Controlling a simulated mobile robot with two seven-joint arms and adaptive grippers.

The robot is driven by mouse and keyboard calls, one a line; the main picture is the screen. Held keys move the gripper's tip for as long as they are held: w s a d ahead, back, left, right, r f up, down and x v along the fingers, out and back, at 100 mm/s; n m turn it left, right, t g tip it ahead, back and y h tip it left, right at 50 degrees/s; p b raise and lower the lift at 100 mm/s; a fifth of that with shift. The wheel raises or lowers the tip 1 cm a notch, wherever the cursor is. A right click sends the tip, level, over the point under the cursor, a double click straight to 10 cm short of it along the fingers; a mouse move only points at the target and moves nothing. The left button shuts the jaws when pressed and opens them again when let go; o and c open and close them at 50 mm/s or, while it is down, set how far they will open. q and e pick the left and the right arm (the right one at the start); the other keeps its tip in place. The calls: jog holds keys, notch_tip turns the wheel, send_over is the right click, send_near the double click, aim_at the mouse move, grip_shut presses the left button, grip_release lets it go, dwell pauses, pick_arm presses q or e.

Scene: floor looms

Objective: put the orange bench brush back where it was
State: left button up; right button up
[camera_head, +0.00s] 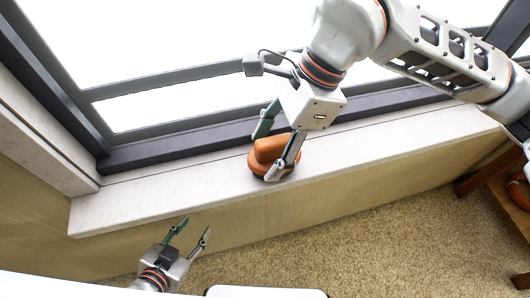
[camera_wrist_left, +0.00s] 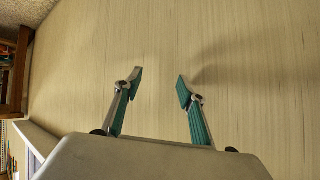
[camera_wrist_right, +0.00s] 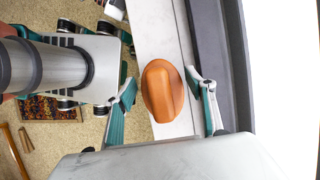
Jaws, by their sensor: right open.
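The orange bench brush (camera_head: 268,150) rests on the pale window sill (camera_head: 205,182). In the right wrist view the brush (camera_wrist_right: 163,91) lies between the spread fingers, with space on both sides. My right gripper (camera_head: 268,150) is open over the brush, and one finger hides part of it in the head view; it also shows in the right wrist view (camera_wrist_right: 163,100). My left gripper (camera_head: 192,230) is open and empty, low in front of the wooden panel below the sill; it also shows in the left wrist view (camera_wrist_left: 158,82).
A dark window frame (camera_head: 190,145) runs along the back of the sill. The wood panel (camera_head: 240,220) drops to a tan carpet (camera_head: 370,235). A brown wooden piece of furniture (camera_head: 490,170) stands at the right. The sill is clear on both sides of the brush.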

jog(key=p+v, duration=0.1)
jog(key=v, duration=0.8)
jog(key=shift+r, duration=0.2)
jog(key=shift+d+r, duration=0.1)
jog(key=shift+r, duration=0.2)
pick_arm(q)
jog(key=shift+s+a+f, duration=0.25)
jog(key=shift+s, duration=0.25)
jog(key=shift+w+r, duration=0.1)
jog(key=shift+r, duration=0.05)
